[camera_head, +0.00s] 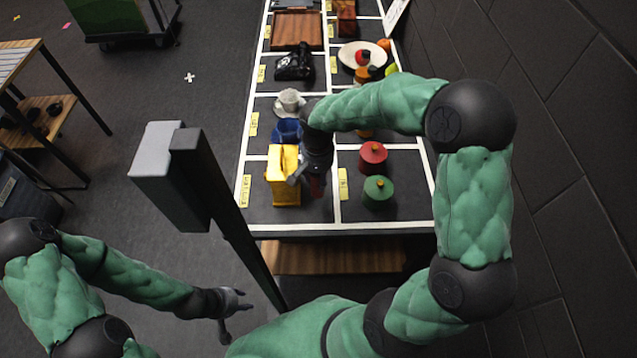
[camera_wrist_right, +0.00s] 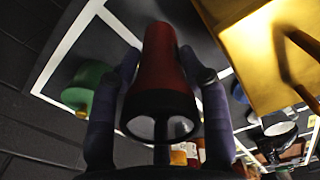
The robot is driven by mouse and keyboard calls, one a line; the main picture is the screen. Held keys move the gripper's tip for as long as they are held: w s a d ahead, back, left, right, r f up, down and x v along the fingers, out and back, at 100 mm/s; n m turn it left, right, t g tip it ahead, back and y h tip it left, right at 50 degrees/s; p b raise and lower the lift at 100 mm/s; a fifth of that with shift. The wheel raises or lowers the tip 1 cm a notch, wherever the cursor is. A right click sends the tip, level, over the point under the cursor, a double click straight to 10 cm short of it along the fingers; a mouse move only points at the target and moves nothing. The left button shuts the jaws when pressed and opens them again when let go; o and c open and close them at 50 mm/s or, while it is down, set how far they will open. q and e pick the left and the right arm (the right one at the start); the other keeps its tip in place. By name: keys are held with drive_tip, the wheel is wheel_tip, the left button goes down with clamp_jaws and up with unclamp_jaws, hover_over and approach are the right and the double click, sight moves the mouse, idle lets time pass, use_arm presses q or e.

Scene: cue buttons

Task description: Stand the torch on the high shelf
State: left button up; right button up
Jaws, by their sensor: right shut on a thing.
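The red torch (camera_wrist_right: 160,75) with a dark head and pale lens is between the fingers of my right gripper (camera_wrist_right: 160,105) in the right wrist view. The gripper is shut on it, and the lens end faces the camera. In the head view a little red of the torch (camera_head: 317,187) shows below my right gripper (camera_head: 312,182), over the near part of the table. Whether the torch touches the tabletop is unclear. My left gripper (camera_head: 234,308) is open and empty, low in front of the table. A wooden rack (camera_head: 18,50) at the left has an upper and a lower board.
A yellow box (camera_head: 284,176) stands close left of my right gripper. A red pot (camera_head: 373,157) and a green pot (camera_head: 378,191) stand to its right. White strips divide the table (camera_head: 300,228). A wooden board (camera_head: 335,255) lies lower, under its near edge. A dark wall is right.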

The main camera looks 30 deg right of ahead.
drive_tip(key=shift+w+d+f, duration=0.35)
drive_tip(key=shift+w+f, duration=0.1)
drive_tip(key=shift+f, duration=0.25)
drive_tip(key=shift+w+d+f+b, duration=0.15)
drive_tip(key=shift+f+b, duration=0.15)
drive_tip(key=shift+f, duration=0.6)
drive_tip(key=shift+w+f+b, duration=0.1)
drive_tip(key=shift+f+b, duration=0.15)
drive_tip(key=shift+f, duration=0.6)
drive_tip(key=shift+f, duration=0.2)
drive_tip(key=o, duration=1.4)
